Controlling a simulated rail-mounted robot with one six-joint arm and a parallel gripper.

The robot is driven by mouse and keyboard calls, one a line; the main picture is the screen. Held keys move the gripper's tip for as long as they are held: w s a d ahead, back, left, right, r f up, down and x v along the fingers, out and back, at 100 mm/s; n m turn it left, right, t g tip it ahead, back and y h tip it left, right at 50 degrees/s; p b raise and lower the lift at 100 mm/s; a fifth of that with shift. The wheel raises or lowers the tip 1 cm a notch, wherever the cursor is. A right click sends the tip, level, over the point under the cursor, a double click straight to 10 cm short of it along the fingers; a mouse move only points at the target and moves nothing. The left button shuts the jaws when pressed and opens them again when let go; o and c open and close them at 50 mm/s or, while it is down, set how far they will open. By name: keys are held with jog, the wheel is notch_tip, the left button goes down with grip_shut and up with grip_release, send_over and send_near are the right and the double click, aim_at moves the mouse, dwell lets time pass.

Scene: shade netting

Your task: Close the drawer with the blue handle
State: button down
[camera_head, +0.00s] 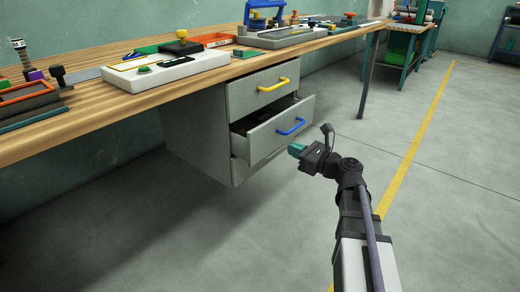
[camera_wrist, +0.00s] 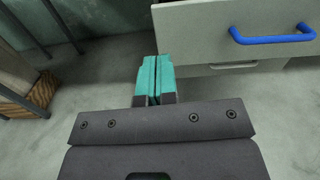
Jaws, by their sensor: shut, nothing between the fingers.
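The grey drawer (camera_head: 268,140) with the blue handle (camera_head: 291,126) stands open in the cabinet under the workbench, pulled out partway with its dark inside showing. In the wrist view the same blue handle (camera_wrist: 272,35) and drawer front (camera_wrist: 190,32) are at the upper right. My gripper (camera_head: 296,149) is just in front of and below the blue handle, apart from it in the head view. In the wrist view my gripper's teal fingers (camera_wrist: 153,78) are together with nothing between them, and their tips lie near the lower left edge of the drawer front.
A drawer with a yellow handle (camera_head: 273,85) is shut above the open one. Part of another drawer front (camera_wrist: 215,68) shows below. The wooden workbench (camera_head: 110,115) above carries several panels and tools. Open floor lies to the right.

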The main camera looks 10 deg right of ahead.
aim_at(259, 134)
jog(key=shift+m, duration=0.3)
jog(key=x, duration=1.4)
jog(key=shift+w, duration=0.15)
